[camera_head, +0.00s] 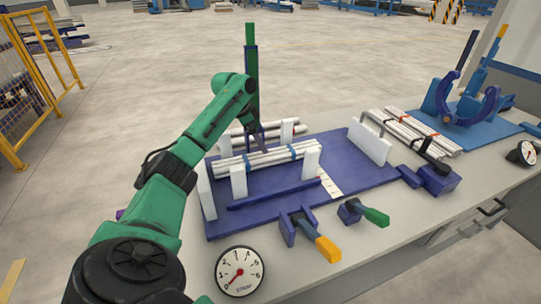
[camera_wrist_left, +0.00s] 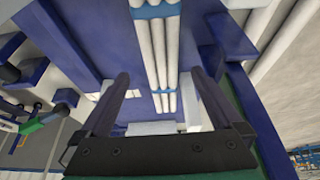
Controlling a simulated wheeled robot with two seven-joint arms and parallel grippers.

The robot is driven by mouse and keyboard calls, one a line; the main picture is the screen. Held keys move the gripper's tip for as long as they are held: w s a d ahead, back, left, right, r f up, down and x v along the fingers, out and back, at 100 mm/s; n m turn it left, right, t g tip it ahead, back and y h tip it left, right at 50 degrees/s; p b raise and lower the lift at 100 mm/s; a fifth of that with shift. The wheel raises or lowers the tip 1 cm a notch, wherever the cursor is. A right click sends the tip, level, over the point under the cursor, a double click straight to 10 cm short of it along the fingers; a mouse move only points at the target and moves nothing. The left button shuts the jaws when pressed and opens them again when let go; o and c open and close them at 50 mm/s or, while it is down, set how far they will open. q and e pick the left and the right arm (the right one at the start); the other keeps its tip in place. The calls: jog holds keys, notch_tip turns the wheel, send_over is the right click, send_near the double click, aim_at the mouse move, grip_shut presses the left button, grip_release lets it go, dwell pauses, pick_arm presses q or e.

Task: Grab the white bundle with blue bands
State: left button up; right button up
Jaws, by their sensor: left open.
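The white bundle with blue bands (camera_head: 270,160) lies across white upright supports on a dark blue plate (camera_head: 345,170). It also shows in the left wrist view (camera_wrist_left: 158,50), running lengthwise between my fingers, with a blue band near the top and another lower down. My right gripper is not in view.
Behind lies another white bundle (camera_head: 240,133), partly hidden. Clamps with yellow (camera_head: 328,250) and green (camera_head: 376,217) handles and a gauge (camera_head: 240,272) stand along the front.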

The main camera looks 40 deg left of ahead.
aim_at(269, 154)
pick_arm(q)
jog(key=x, duration=0.5)
jog(key=p+x, duration=0.1)
jog(key=x, duration=0.1)
jog(key=shift+w+d+f, duration=0.15)
jog(key=shift+w+f, duration=0.05)
jog(key=shift+w, duration=0.2)
jog(key=shift+w+f, duration=0.2)
jog(key=shift+f, duration=0.3)
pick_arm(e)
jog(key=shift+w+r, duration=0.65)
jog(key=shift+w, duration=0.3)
pick_arm(q)
jog(key=shift+r, duration=0.1)
grip_shut()
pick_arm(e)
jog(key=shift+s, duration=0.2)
